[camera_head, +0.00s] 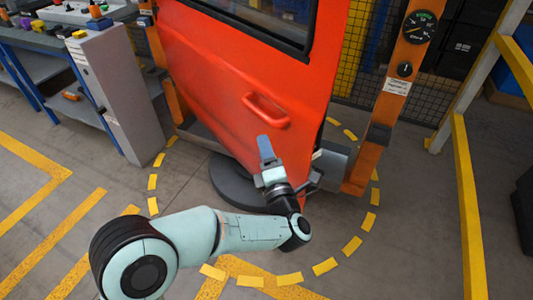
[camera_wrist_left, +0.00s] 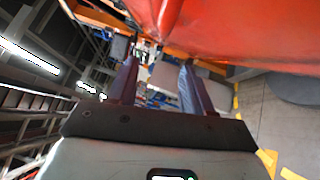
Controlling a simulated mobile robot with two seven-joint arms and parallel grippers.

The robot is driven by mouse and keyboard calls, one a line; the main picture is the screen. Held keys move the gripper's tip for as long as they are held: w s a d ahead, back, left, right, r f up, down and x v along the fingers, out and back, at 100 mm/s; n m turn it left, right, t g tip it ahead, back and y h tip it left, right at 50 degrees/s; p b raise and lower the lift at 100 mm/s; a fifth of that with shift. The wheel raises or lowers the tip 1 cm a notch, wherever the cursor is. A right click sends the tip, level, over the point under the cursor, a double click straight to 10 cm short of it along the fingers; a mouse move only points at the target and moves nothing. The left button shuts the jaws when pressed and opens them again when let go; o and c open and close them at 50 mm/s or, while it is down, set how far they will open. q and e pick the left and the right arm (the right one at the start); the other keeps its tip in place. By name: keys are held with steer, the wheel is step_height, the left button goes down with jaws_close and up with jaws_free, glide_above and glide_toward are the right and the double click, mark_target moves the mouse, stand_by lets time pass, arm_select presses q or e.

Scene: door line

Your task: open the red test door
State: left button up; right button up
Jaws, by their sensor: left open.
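The red test door (camera_head: 230,75) stands upright between orange posts, with a dark window at its top. Its red pull handle (camera_head: 265,110) is a bar on the door's right half. My left gripper (camera_head: 266,142) is just below the handle in the head view and appears apart from it. In the left wrist view, its two fingers (camera_wrist_left: 158,72) are spread with nothing between them. The red door surface (camera_wrist_left: 240,30) fills the upper right there. Whether the door is fully closed is hard to tell. My right gripper is not in view.
An orange post (camera_head: 395,90) with a gauge (camera_head: 419,26) stands right of the door. A grey cabinet (camera_head: 118,95) and a workbench (camera_head: 35,40) stand at left. A yellow rail (camera_head: 468,200) is at right. Dashed yellow marks ring the floor around a dark round base (camera_head: 232,190).

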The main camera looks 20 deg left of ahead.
arm_select(q)
steer(key=shift+s+d+f, duration=0.1)
steer(key=shift+s+d, duration=0.25)
steer(key=shift+s, duration=0.3)
